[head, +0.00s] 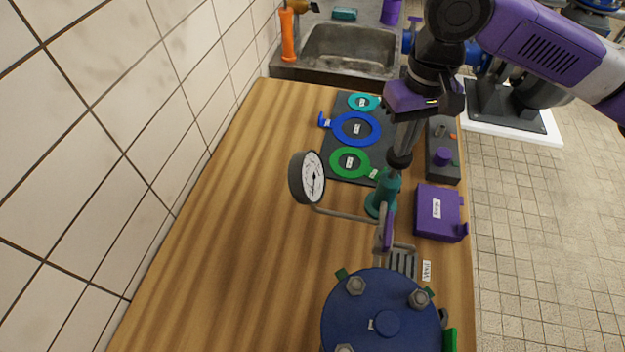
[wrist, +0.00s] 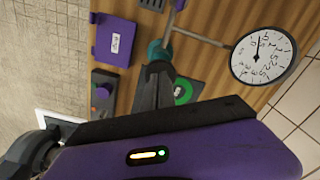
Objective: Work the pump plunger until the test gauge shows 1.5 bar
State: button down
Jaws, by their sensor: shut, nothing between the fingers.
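The test gauge (head: 312,177) is a round white dial in a dark case, on a thin grey pipe to the left of the pump. It also shows in the wrist view (wrist: 263,56), tilted, and its reading is too small to tell. The teal pump body (head: 380,195) stands on the wooden bench; part of it shows in the wrist view (wrist: 157,52). My gripper (head: 399,163) is shut and empty, pointing down at the top of the pump. The fingers hide the plunger, and I cannot tell whether they touch it.
A blue flanged vessel (head: 383,318) with bolts stands in front. A purple box (head: 438,212) and a dark control box (head: 442,150) are at right. Blue and green rings lie on a dark mat (head: 340,140). A sink (head: 345,50) is behind. The bench's left side is clear beside the tiled wall.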

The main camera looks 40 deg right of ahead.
jog(key=shift+r+p, duration=2.05)
jog(key=shift+r, duration=0.45)
jog(key=shift+f, duration=0.1)
